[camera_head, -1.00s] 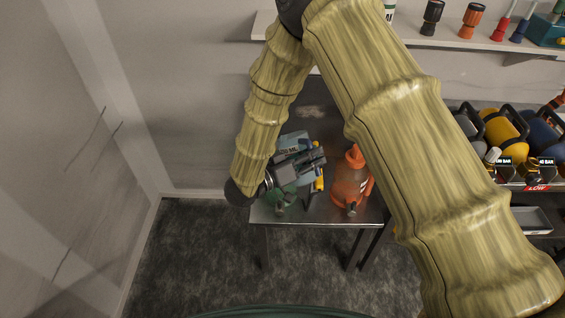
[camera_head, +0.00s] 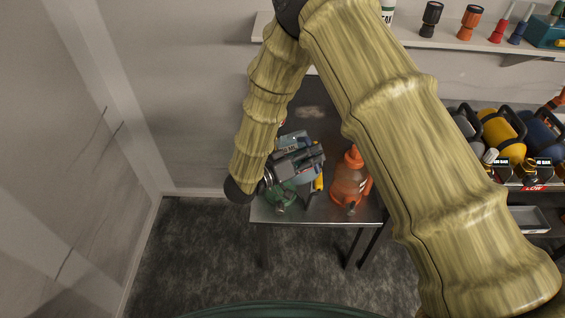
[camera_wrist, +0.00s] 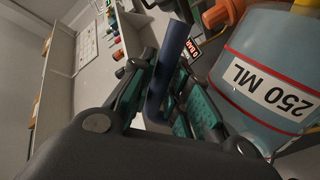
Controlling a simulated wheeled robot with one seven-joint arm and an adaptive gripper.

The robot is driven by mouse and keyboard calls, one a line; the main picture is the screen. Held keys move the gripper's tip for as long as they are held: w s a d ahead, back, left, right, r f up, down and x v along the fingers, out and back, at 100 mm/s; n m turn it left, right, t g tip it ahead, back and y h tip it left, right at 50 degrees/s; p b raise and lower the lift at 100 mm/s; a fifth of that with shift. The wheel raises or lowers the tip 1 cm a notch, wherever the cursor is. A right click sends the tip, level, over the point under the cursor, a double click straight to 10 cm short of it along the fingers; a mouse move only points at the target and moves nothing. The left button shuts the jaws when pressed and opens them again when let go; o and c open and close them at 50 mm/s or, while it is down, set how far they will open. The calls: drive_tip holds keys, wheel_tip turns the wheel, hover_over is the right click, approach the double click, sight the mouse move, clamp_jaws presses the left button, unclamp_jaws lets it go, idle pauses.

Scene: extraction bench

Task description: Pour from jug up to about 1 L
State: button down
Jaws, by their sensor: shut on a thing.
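My gripper (camera_head: 312,160) is over the left part of a dark bench and is shut on a dark blue handle (camera_wrist: 170,70), seen between the fingers in the wrist view. A pale blue vessel (camera_wrist: 245,50) with red lines and a "250 ML" label is close beside the fingers there. In the head view a pale blue vessel (camera_head: 293,143) with a label is partly hidden behind my gripper. I cannot tell whether the handle joins the labelled vessel. A green item (camera_head: 281,197) is below my gripper. The liquid level cannot be read.
An orange bottle (camera_head: 350,182) stands on the bench (camera_head: 310,112) to the right of my gripper. A wall shelf (camera_head: 410,40) holds several small items. Several handled canisters (camera_head: 503,135) are at the right. The bench's front edge is just below the gripper. A wall is at the left.

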sight(308, 144)
drive_tip(key=shift+r, duration=0.15)
idle(0.5)
drive_tip(key=shift+w+a+r+n+p, duration=0.2)
drive_tip(key=shift+r+n+p, duration=0.25)
drive_tip(key=shift+p, duration=0.3)
drive_tip(key=shift+r, duration=0.15)
idle(0.7)
drive_tip(key=shift+w+a+r+n+p, duration=0.1)
drive_tip(key=shift+w+r+n+p, duration=0.25)
drive_tip(key=shift+p, duration=0.4)
drive_tip(key=shift+r, duration=0.25)
idle(0.6)
drive_tip(key=shift+r+p, duration=0.1)
drive_tip(key=shift+p, duration=0.25)
drive_tip(key=shift+w+a, duration=0.1)
drive_tip(key=shift+r+n, duration=0.1)
drive_tip(key=shift+n, duration=0.2)
idle(0.6)
